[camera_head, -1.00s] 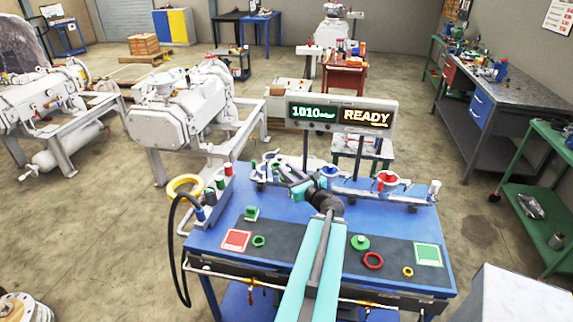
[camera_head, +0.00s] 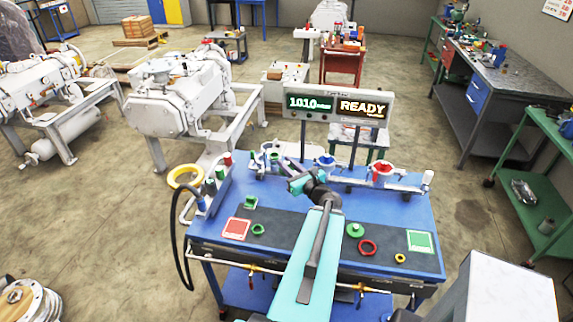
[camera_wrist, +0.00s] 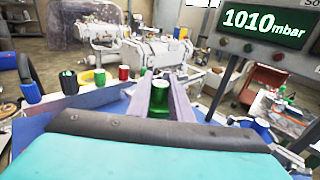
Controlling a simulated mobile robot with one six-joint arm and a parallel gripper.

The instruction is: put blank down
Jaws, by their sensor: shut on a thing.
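My gripper (camera_wrist: 166,102) is shut on a small green cylindrical piece, the blank (camera_wrist: 160,85), which shows between the two grey fingers in the wrist view. In the head view my gripper (camera_head: 288,178) is over the back left of the blue bench (camera_head: 215,225), close to the row of pipe fittings. The held blank is hard to make out there, and I cannot tell whether it touches a fitting. A green flanged piece with a knob (camera_head: 355,230) lies on the dark mat, right of my arm.
The dark mat carries a red square (camera_head: 236,229), a green square (camera_head: 420,242), a red ring (camera_head: 367,247), and smaller rings. A display (camera_head: 338,105) reading 1010 mbar and READY stands behind. Colored cylinders (camera_head: 211,180) stand at the bench's left. A black hose (camera_head: 174,250) hangs there.

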